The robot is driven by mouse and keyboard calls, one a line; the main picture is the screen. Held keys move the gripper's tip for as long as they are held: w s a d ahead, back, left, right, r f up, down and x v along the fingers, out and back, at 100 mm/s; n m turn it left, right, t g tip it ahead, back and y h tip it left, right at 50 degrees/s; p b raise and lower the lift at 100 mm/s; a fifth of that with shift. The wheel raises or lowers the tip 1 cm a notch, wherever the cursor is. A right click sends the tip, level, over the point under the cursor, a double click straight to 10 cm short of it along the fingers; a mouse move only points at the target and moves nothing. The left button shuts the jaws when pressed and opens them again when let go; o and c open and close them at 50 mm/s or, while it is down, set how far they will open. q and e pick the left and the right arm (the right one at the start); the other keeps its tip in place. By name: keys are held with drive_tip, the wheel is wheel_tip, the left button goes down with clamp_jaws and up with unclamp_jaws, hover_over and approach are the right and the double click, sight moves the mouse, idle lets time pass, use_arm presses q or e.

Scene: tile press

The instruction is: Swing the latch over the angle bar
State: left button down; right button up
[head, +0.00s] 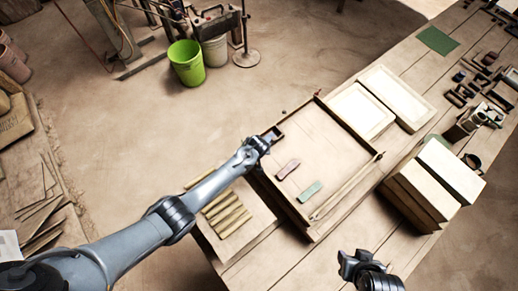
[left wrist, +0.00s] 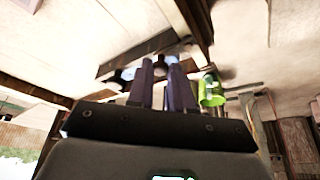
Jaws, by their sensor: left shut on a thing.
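A shallow wooden frame (head: 333,110) lies on the table in the head view, with a pink bar (head: 288,169) and a green bar (head: 310,191) inside. A long thin bar (head: 346,187), perhaps the angle bar, runs along its right side. My left gripper (head: 265,141) is at the frame's left corner, shut on a small dark part that may be the latch; the fingers mostly hide it. In the left wrist view, the left gripper's fingers (left wrist: 165,78) stand close together, and what they hold is unclear. My right gripper (head: 362,264) is apart from the frame, near the bottom.
Pale tiles (head: 362,112) lie behind the frame. Stacked blocks (head: 428,190) stand at its right. Several wooden strips (head: 226,213) lie on a board at the left. A green bucket (head: 186,62) stands on the floor. Small tools crowd the table's far right.

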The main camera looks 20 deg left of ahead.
use_arm(q)
drive_tip(key=c, duration=1)
unclamp_jaws()
drive_tip(key=shift+s+r, duration=0.1)
drive_tip(key=shift+r, duration=0.3)
drive_tip(key=shift+p+v, duration=0.65)
drive_tip(key=shift+v, duration=4.35)
drive_tip(key=shift+s, duration=0.1)
